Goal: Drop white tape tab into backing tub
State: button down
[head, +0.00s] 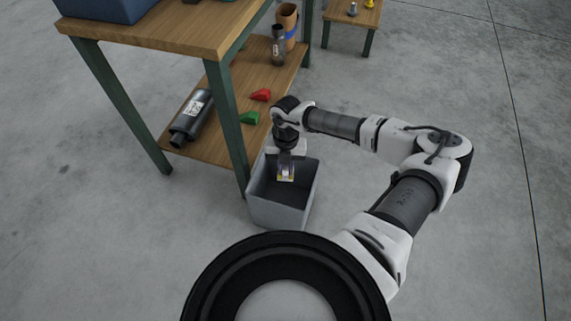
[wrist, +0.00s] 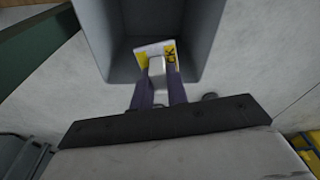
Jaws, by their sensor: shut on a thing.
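My gripper (head: 286,174) is over the grey backing tub (head: 279,211), which stands on the floor beside the workbench. The part of the tub floor behind the tab is hidden.
The workbench's green leg (head: 225,120) stands close to the tub's left side. Open concrete floor lies to the right.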

jog(key=c, duration=1.3)
grip_release()
notch_tip(320, 180, up, 14)
jog(key=w+p, duration=0.2)
jog(key=shift+f, duration=0.2)
jog(key=shift+f, duration=0.1)
